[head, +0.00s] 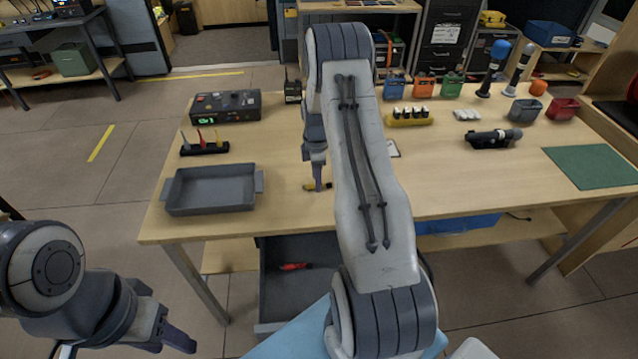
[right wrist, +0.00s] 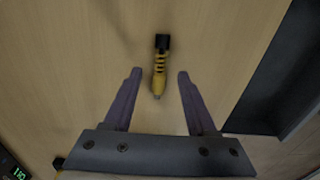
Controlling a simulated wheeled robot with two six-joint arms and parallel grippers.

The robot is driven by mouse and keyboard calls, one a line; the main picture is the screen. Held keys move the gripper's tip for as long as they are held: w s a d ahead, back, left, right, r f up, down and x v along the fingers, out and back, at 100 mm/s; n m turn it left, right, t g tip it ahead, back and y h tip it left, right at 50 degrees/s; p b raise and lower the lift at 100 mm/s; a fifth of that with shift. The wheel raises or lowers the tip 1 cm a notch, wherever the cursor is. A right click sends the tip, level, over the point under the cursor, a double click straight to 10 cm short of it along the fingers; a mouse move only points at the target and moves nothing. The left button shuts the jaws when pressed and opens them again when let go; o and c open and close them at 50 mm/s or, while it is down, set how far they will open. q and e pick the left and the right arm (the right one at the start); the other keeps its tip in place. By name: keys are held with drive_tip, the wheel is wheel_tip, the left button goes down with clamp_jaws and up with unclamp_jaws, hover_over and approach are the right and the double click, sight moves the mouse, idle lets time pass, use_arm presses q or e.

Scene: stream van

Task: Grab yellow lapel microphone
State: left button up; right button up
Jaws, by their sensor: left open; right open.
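The yellow lapel microphone (right wrist: 159,72) lies on the wooden table, with a black end and a ribbed yellow body. In the right wrist view it sits between and slightly beyond the fingertips of my right gripper (right wrist: 157,74), which is open and empty. In the head view the microphone (head: 312,186) shows as a small yellow piece beside my right gripper (head: 320,182), partly hidden by it. My left gripper (head: 176,338) is open and empty at the lower left, away from the table.
A grey tray (head: 212,208) stands left of the microphone. Behind it are a rack with coloured pieces (head: 204,149) and a black box with a green display (head: 226,106). A yellow holder (head: 408,121), a dark microphone (head: 490,139) and a green mat (head: 592,166) are further right.

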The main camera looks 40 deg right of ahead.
drive_tip(key=shift+f, duration=0.65)
clamp_jaws()
drive_tip(key=shift+r, duration=0.15)
